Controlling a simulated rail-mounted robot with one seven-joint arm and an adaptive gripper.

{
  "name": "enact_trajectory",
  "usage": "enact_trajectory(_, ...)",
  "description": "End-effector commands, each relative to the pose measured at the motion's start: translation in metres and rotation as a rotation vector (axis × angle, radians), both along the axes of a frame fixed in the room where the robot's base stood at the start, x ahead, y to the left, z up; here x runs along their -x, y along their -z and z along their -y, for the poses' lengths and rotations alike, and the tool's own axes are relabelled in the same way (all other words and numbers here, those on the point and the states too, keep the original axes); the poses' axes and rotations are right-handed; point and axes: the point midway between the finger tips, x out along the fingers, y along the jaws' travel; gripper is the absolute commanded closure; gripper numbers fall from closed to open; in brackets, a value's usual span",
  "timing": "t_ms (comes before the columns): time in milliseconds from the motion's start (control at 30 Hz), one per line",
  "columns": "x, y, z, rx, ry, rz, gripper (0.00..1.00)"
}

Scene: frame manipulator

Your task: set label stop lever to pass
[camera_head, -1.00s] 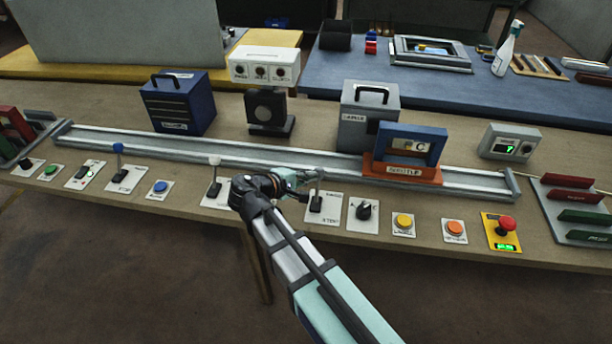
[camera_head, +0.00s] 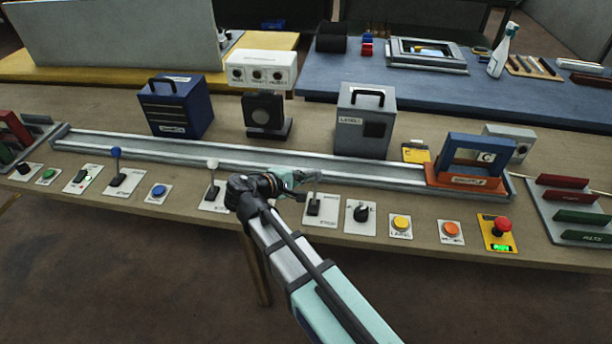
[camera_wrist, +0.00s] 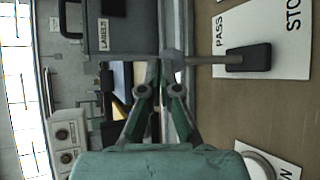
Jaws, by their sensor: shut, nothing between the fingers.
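The label stop lever (camera_head: 314,194) stands on a white plate at the table's front side, right of my gripper. In the wrist view the lever (camera_wrist: 212,60) has a grey knob, a thin rod and a dark base. Its plate (camera_wrist: 232,20) reads PASS at the rail side and STOP, partly cut off, at the near side. My gripper (camera_head: 308,177) is shut and empty. In the wrist view its fingertips (camera_wrist: 160,68) are right beside the knob; I cannot tell whether they touch. The lever's exact tilt is hard to judge.
A rail (camera_head: 240,160) runs behind the levers, with the orange and blue shuttle (camera_head: 466,178) near its right end. The grey label box (camera_head: 350,125) stands behind the rail. A white-knobbed lever (camera_head: 212,180) is left of my gripper; a dial (camera_head: 361,213) is right.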

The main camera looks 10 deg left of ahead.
Motion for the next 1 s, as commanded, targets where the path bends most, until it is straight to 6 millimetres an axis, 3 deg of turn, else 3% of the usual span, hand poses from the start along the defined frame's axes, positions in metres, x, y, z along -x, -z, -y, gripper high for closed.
enact_trajectory(300,0.024,-0.024,-0.008,0.000,0.009,0.001,1.00)
enact_trajectory(700,0.076,-0.056,-0.051,-0.002,0.010,0.001,1.00)
enact_trajectory(1000,0.090,-0.068,-0.062,-0.001,0.012,0.000,1.00)
